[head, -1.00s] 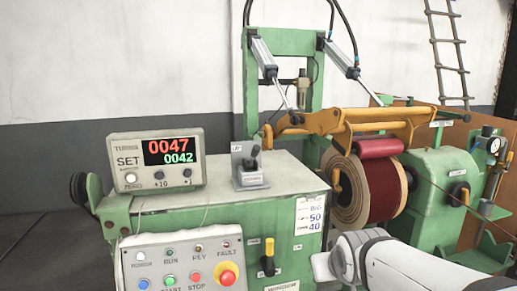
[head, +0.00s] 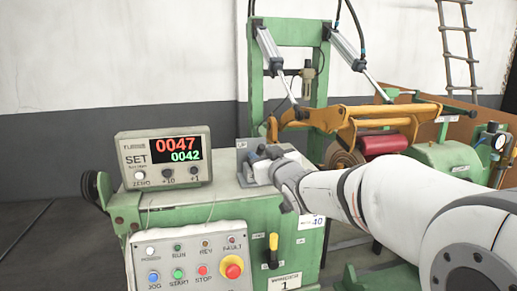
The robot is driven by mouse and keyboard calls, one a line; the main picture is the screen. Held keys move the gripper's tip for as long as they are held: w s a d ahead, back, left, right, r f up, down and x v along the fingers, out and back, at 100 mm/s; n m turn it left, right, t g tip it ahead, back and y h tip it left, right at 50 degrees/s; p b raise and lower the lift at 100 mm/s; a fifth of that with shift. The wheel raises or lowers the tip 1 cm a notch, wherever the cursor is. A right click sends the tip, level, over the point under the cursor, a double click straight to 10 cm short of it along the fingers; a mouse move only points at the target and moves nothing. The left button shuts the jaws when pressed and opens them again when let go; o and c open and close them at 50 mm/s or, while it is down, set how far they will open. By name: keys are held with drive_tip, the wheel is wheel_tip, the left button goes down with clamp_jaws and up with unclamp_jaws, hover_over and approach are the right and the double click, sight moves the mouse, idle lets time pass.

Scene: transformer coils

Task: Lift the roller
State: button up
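The red roller (head: 384,142) hangs in the yellow swing frame (head: 352,128) at the right of the machine. Part of the coil (head: 341,157) shows below its left end. My arm hides the rest, so I cannot tell whether roller and coil touch. A small grey lever box (head: 243,171) stands on the green cabinet top. My gripper (head: 268,154) is at this box and covers its lever. The fingers are too small and hidden to tell whether they hold the lever.
A counter box (head: 163,158) reading 0047 and 0042 stands left of the lever box. A button panel (head: 195,262) with a red stop knob is in front. A yellow-handled lever (head: 273,250) sits on the cabinet front. Two cylinders slant above the yellow frame.

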drive_tip(key=shift+x, duration=1.1)
drive_tip(key=shift+c, duration=0.4)
clamp_jaws()
